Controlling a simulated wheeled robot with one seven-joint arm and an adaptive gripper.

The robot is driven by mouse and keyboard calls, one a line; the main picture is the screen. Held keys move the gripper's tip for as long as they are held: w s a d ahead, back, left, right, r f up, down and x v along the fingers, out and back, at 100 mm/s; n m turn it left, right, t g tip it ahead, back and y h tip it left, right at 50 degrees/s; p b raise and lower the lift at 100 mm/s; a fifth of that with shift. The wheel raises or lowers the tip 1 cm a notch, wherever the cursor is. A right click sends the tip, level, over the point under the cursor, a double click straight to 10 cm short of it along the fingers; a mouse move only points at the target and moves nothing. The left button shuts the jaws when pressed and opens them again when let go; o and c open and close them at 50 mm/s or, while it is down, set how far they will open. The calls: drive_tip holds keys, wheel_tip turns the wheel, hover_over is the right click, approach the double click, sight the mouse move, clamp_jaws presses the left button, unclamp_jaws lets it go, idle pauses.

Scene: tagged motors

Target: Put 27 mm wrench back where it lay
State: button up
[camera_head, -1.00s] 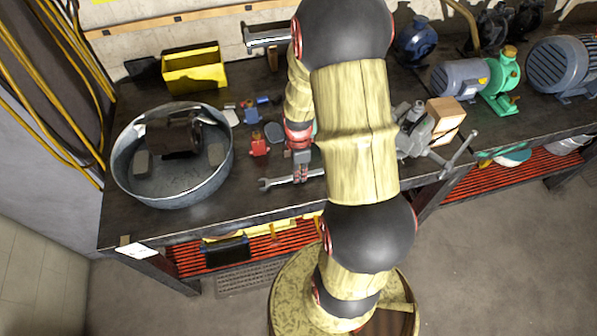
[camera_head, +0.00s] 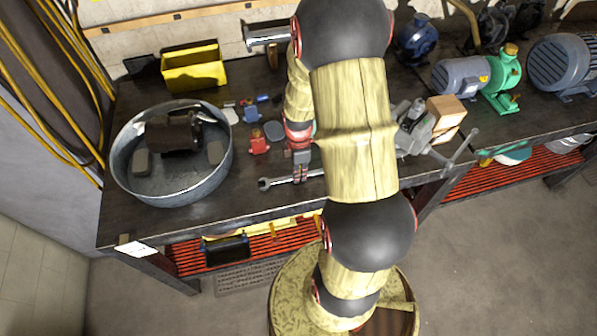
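The wrench (camera_head: 278,182) lies flat at the front of the dark workbench, in the camera_head view. Its open jaw points left, and its right end is hidden behind my arm. My gripper (camera_head: 300,177) is at the wrench's shaft, pointing down onto it from the far side. The fingers are small in this view and seem to be around or just over the shaft. I cannot tell whether they are closed on it. No size mark on the wrench is readable.
A round metal tub (camera_head: 176,196) with a dark motor stands at left. A yellow bin (camera_head: 195,72) is at the back. Small red and blue parts (camera_head: 259,142) lie beside my gripper. A vise (camera_head: 420,135), a green-grey pump (camera_head: 470,77) and motors stand at right.

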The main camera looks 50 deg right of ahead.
drive_tip(key=o, duration=0.5)
drive_tip(key=shift+o, duration=0.2)
wheel_tip(320, 180, up, 12)
idle(0.4)
drive_tip(key=s+a+r+m+t+b, duration=0.2)
drive_tip(key=a+r+m, duration=0.3)
drive_tip(key=a+r, duration=0.3)
drive_tip(key=s+a+r+m+t+b, duration=0.3)
drive_tip(key=s+a+r+m, duration=0.2)
drive_tip(key=a, duration=0.9)
wheel_tip(320, 180, up, 3)
drive_tip(key=shift+s+a+f+m+t+b, duration=0.1)
drive_tip(key=shift+s+a+m+t+b, duration=0.25)
drive_tip(key=shift+m, duration=0.45)
